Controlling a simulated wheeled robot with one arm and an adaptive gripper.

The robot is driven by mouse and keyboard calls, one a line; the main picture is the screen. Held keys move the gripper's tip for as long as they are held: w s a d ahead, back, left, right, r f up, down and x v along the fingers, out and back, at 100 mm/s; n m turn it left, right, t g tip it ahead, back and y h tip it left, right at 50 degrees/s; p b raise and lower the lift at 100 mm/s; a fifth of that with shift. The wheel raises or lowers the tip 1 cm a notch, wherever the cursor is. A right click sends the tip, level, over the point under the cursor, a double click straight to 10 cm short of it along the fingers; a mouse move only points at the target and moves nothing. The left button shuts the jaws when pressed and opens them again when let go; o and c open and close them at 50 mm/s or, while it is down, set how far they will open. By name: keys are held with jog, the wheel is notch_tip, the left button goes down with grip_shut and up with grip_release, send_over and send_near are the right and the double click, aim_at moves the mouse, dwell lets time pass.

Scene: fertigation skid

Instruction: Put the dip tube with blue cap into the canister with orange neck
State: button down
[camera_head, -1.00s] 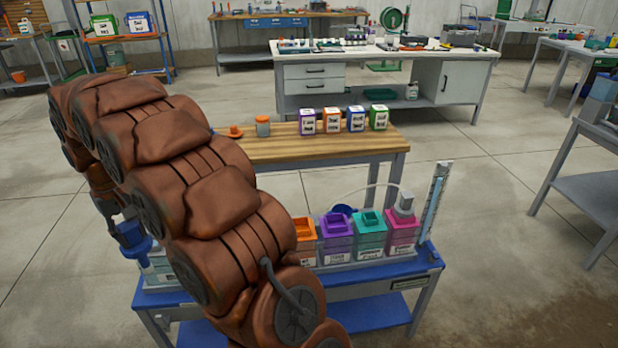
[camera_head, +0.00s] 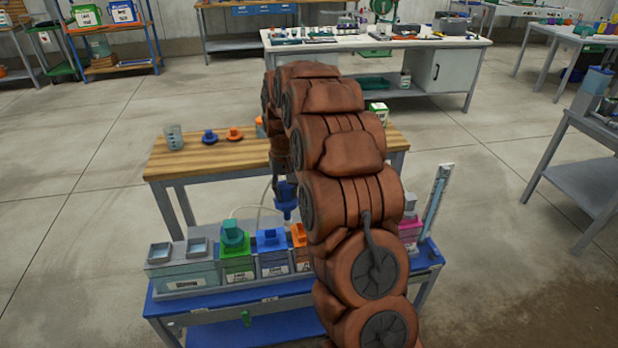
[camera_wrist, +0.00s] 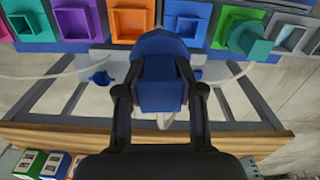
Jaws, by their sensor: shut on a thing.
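My gripper (camera_head: 284,186) is shut on the dip tube's blue cap (camera_head: 286,200). In the wrist view, the fingers (camera_wrist: 160,80) pinch both sides of the blue cap (camera_wrist: 160,55). The tube below the cap is hidden or too small to make out. The cap hangs above and behind the canister row, apart from it. The canister with orange neck (camera_head: 299,236) stands in that row, right of the blue one, partly hidden by my arm. Its square orange neck (camera_wrist: 130,18) shows open at the top of the wrist view, left of the held cap.
Left of it stand the blue canister (camera_head: 271,243), the green canister with a teal cap (camera_head: 235,247) and a grey two-well tank (camera_head: 181,272). A pink canister (camera_head: 410,229) and a tall gauge (camera_head: 438,200) stand right. A wooden table (camera_head: 222,155) lies behind.

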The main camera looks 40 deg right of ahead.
jog(key=s+d+m+p, duration=0.1)
jog(key=s+d, duration=0.1)
jog(key=d, duration=0.4)
notch_tip(320, 180, down, 12)
jog(key=b, duration=0.3)
jog(key=shift+w, duration=0.15)
dwell(0.5)
jog(key=shift+a, duration=0.1)
jog(key=c, duration=0.6)
grip_release()
jog(key=shift+c, duration=0.2)
notch_tip(320, 180, up, 12)
dwell(0.3)
